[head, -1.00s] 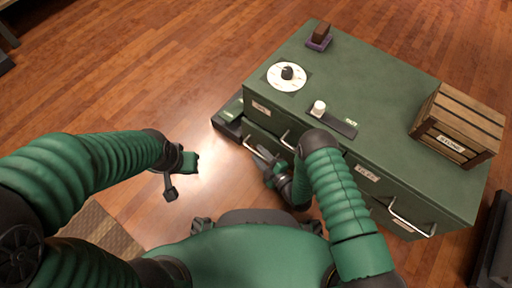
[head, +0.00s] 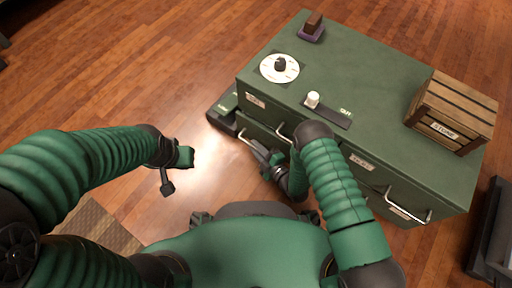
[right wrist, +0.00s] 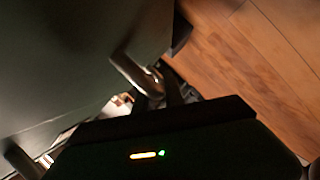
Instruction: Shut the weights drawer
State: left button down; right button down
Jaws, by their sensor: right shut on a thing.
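A green cabinet (head: 370,115) with several drawers stands at the right of the head view. A low drawer near its left end (head: 262,136) has a metal handle (head: 243,134) and seems to stick out a little; I cannot read which drawer is the weights one. My right gripper (head: 259,152) is low at this drawer front, shut on the handle, partly hidden by my right arm. In the right wrist view the metal handle (right wrist: 132,70) runs to the dark fingers (right wrist: 165,92). My left gripper (head: 174,172) hangs open and empty over the floor, apart from the cabinet.
On the cabinet top are a wooden crate (head: 452,110), a white dial (head: 279,68), a white knob (head: 312,99) on a dark slot plate, and a small brown block (head: 313,22) on a purple base. A dark ledge (head: 218,120) juts at the left end.

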dwell(0.8)
pick_arm(q)
jog(key=shift+r, duration=0.25)
pick_arm(e)
jog(key=shift+w+d, duration=0.8)
jog(key=shift+w, duration=0.15)
jog(key=c, duration=1.4)
grip_release()
jog(key=shift+f, duration=0.1)
jog(key=shift+c, duration=0.2)
